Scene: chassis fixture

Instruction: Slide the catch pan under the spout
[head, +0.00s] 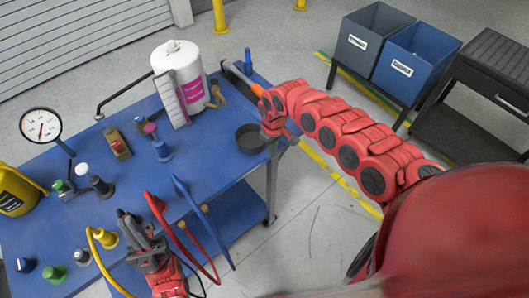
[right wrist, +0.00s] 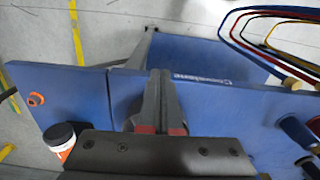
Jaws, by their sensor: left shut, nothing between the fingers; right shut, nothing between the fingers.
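The catch pan (head: 250,137) is a small round black pan near the right edge of the blue table. A white tank (head: 181,75) with a pink label stands farther back, left of the pan. A brass-coloured fitting that looks like the spout (head: 216,97) shows at the tank's lower right. The pan is apart from it, nearer the front. My right gripper (head: 273,130) is just right of the pan; contact is unclear. In the right wrist view its fingers (right wrist: 161,80) are closed together and empty. My left gripper (head: 127,220) is shut and empty at the table's front.
A pressure gauge (head: 41,125), a yellow jug (head: 17,190) and several knobs and fittings occupy the table's left side. Red and blue hoses (head: 187,215) arch up near my left gripper. Grey and blue bins (head: 412,60) stand beyond the table. Clear tabletop lies left of the pan.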

